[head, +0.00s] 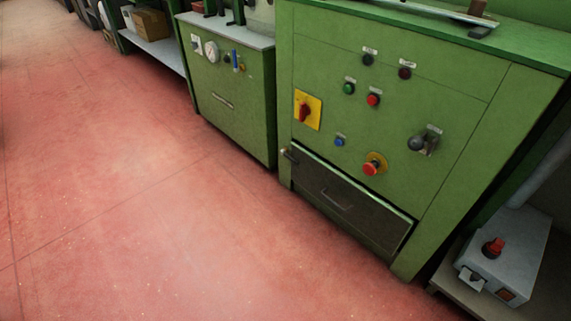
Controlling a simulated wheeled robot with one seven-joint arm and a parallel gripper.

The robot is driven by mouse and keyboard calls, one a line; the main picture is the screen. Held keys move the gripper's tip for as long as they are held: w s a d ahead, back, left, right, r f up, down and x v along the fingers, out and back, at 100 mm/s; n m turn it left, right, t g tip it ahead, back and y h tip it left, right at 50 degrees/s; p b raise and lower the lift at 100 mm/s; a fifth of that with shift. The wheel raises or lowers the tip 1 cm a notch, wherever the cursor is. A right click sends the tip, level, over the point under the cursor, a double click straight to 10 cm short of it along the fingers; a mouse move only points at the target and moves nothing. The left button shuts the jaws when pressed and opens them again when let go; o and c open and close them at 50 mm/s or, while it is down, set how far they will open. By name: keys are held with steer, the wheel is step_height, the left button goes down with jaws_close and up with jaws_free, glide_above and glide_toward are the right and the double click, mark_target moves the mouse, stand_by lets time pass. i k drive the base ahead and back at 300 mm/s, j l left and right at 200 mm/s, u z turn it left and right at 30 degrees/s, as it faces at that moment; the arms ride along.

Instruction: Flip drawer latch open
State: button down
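A dark drawer (369,212) with a light top edge and a small pull handle (337,200) sits low in the front of the green machine cabinet (455,110). A small dark latch-like lever (290,156) sticks out at the drawer's upper left corner. I cannot tell from here whether it is latched. The drawer looks almost flush with the cabinet front. My gripper is not in view.
The cabinet front carries a yellow-red rotary switch (307,110), a red mushroom button (373,164), a blue button (339,142) and a grey knob lever (422,142). A grey box (502,258) stands low at the right. The red floor (140,210) is clear at the left.

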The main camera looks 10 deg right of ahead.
mark_target(283, 152)
steer(key=i+j+z, duration=0.1)
steer(key=i+j, duration=1)
steer(key=i+j+z, duration=0.15)
steer(key=i+j, duration=0.35)
steer(key=j, duration=0.25)
